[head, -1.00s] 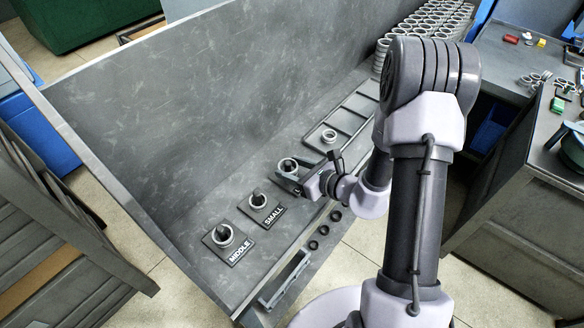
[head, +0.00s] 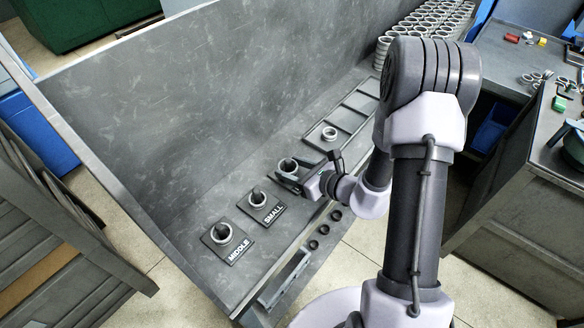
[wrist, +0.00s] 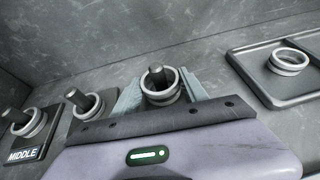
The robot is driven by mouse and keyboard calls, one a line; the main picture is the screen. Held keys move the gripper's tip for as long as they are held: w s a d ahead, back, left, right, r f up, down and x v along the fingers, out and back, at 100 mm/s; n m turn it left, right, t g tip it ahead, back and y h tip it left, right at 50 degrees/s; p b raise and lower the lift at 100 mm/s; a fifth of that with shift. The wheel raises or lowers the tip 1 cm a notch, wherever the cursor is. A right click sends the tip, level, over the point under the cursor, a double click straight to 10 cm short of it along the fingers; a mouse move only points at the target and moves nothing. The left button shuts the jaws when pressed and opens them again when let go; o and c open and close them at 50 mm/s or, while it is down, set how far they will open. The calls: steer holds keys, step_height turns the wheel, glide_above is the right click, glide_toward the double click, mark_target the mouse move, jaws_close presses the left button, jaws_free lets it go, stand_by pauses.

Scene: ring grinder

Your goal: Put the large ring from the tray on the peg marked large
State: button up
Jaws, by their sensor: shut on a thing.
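In the wrist view, my gripper (wrist: 160,95) is shut on a metal ring (wrist: 162,97), with one finger on each side of it. A dark peg (wrist: 156,74) shows up through the ring's hole, so the ring is around the peg. I cannot tell whether the ring rests on the base. In the head view, my gripper (head: 289,174) is at this third peg (head: 289,163), past SMALL, and hides its label. Another ring (wrist: 290,61) lies in the tray (wrist: 243,66); it also shows in the head view (head: 329,134).
The SMALL peg (head: 257,195) and the MIDDLE peg (head: 222,232) each have a ring around them. A high grey wall (head: 200,110) stands behind the pegs. Stacks of rings (head: 425,30) stand at the far end. Other tray compartments look empty.

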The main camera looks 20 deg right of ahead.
steer(key=o, duration=1.3)
steer(key=p+v, duration=0.2)
steer(key=v, duration=0.9)
